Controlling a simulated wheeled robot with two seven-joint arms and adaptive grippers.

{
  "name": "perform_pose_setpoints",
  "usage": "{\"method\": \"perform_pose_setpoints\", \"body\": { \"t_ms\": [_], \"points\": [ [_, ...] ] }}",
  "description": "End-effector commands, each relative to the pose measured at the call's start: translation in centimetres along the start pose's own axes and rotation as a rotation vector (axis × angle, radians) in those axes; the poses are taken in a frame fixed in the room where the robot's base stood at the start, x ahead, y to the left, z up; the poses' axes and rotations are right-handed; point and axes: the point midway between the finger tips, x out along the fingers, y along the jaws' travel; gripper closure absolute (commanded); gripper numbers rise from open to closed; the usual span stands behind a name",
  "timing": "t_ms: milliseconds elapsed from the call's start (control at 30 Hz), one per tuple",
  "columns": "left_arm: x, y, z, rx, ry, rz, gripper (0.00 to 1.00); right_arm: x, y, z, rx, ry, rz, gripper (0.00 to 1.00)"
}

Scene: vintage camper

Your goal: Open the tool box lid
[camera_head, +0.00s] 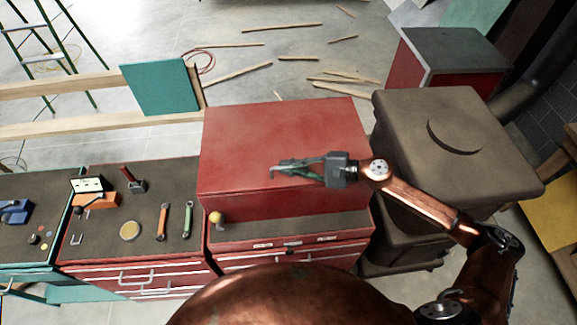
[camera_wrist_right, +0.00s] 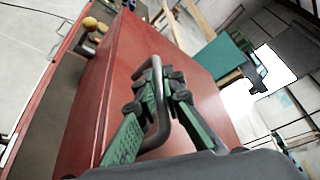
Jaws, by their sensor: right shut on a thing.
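The red tool box (camera_head: 235,150) sits on the red tool cabinet with its broad top facing up. Its lid looks closed, with a thin seam along the front. My right gripper (camera_head: 282,170) is over the front part of the box, coming in from the right. In the right wrist view its green fingers (camera_wrist_right: 155,88) are shut on a grey bent-bar handle (camera_wrist_right: 160,120) in front of the red surface (camera_wrist_right: 125,60). The handle's ends are partly hidden by the fingers. My left gripper is not in view.
A dark lidded bin (camera_head: 400,125) stands close to the right of the tool box. A workbench (camera_head: 105,225) with wrenches and small tools is at left. A yellow knob (camera_head: 216,217) is by the box's front left corner. Wooden strips lie on the floor behind.

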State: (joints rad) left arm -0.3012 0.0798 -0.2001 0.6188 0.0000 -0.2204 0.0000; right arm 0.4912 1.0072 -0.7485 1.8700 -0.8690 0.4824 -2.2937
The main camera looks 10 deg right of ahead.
Motion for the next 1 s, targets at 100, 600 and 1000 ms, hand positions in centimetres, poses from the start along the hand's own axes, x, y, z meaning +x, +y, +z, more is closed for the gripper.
{"method": "perform_pose_setpoints", "body": {
  "t_ms": [100, 600, 1000],
  "points": [
    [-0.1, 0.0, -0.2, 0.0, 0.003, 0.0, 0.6, 0.0, -0.1, 0.0, 0.002, 0.001, 0.001, 1.0],
    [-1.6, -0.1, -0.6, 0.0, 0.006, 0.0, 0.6, -0.7, -4.2, 1.5, 0.087, 0.001, 0.032, 1.0],
    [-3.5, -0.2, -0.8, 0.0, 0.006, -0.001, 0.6, -1.4, -14.2, 3.4, 0.346, -0.001, 0.136, 1.0]
  ]
}}
